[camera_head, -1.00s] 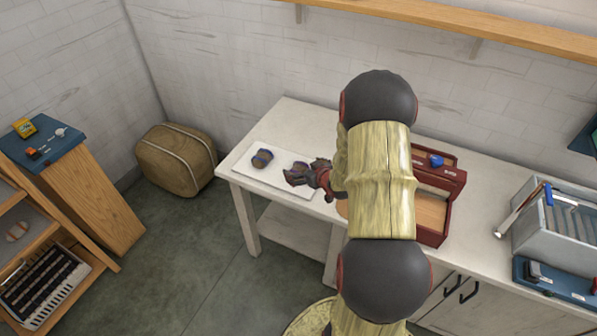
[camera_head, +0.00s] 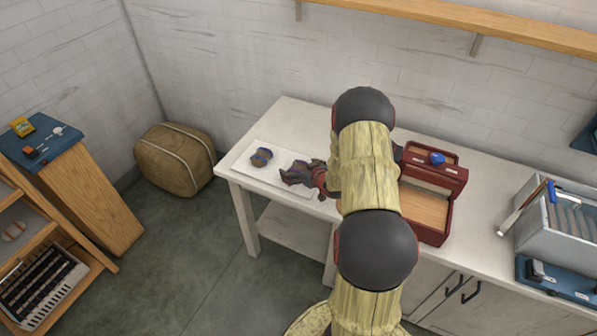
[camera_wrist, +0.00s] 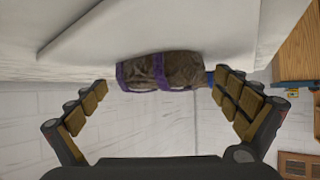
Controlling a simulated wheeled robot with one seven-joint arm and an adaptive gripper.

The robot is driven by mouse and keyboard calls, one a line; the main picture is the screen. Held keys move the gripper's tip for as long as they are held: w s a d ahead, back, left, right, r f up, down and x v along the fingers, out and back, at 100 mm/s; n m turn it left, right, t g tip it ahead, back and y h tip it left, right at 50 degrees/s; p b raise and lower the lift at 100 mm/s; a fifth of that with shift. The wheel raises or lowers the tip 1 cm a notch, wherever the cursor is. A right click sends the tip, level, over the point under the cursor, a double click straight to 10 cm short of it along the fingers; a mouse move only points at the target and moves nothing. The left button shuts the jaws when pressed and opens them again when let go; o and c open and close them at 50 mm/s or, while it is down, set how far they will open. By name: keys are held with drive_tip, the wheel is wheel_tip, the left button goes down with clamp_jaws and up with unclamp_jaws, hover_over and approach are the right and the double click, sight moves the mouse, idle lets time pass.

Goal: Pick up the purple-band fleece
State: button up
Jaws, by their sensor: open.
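The purple-band fleece (camera_wrist: 160,72), a brown roll with purple bands, lies across the upper middle of the wrist view. My gripper (camera_wrist: 160,84) is open, with one finger towards each end of the fleece; I cannot tell whether either finger touches it. In the head view this fleece (camera_head: 299,165) lies on a white board (camera_head: 246,172) on the table, partly hidden by my gripper (camera_head: 298,177). A second brown fleece (camera_head: 261,157) with a blue-looking band lies to its left on the board. A small blue patch (camera_wrist: 210,78) shows by the right finger.
A red wooden box (camera_head: 432,205) with a blue item (camera_head: 437,158) on it stands right of my arm. A grey crate (camera_head: 560,222) stands at the table's right. A tan bag (camera_head: 176,160) is on the floor. The white table (camera_head: 290,115) is clear behind the board.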

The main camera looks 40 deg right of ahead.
drive_tip(key=c, duration=0.4)
drive_tip(key=c, duration=0.5)
drive_tip(key=shift+r, duration=0.2)
